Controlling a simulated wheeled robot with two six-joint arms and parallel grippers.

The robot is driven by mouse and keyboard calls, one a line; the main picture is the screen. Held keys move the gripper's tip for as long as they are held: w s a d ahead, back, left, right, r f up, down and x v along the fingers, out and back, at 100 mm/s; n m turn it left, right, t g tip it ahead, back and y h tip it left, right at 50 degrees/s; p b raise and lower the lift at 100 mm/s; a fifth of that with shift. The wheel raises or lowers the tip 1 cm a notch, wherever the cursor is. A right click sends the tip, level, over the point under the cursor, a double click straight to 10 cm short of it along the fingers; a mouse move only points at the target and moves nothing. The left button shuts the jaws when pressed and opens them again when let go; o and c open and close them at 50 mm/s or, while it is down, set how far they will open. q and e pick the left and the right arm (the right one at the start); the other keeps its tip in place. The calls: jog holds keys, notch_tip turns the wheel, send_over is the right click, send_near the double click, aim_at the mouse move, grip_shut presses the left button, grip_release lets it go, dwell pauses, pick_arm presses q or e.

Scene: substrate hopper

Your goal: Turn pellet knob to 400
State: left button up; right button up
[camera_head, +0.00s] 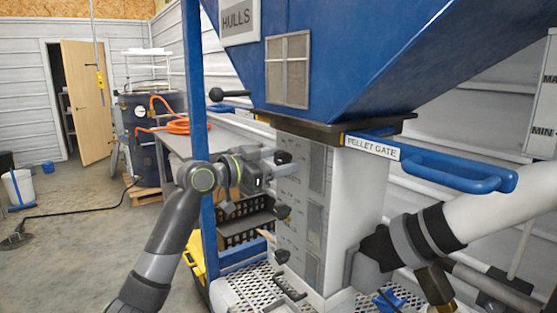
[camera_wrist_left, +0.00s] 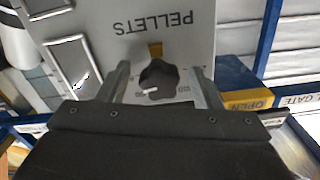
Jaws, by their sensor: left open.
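The pellet knob (camera_wrist_left: 158,78) is black and lobed, with a white pointer mark, on a pale panel lettered PELLETS, upside down in the left wrist view. The pointer is toward the lower left there; the scale numbers are too blurred and covered to read. My left gripper (camera_wrist_left: 160,72) is open, one finger on each side of the knob, with gaps showing between. In the head view my left gripper (camera_head: 272,166) is at the upper part of the panel (camera_head: 292,230), by the top black knob (camera_head: 283,157).
More black knobs (camera_head: 283,211) sit lower on the panel. The blue hopper (camera_head: 350,50) overhangs it. A blue PELLET GATE handle (camera_head: 460,170) juts out at right, above a white tube (camera_head: 490,215). A blue post (camera_head: 195,90) stands at left. Perforated grating (camera_head: 240,290) lies below.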

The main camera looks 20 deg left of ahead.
pick_arm(q)
jog(key=c, duration=1)
jog(key=shift+r, duration=0.1)
jog(key=n+p, duration=0.3)
jog(key=shift+r, duration=0.15)
jog(key=n+p, duration=0.3)
jog(key=shift+n, duration=0.4)
jog(key=n+p, duration=0.5)
jog(key=shift+n+p, duration=1.55)
jog(key=shift+n, duration=0.45)
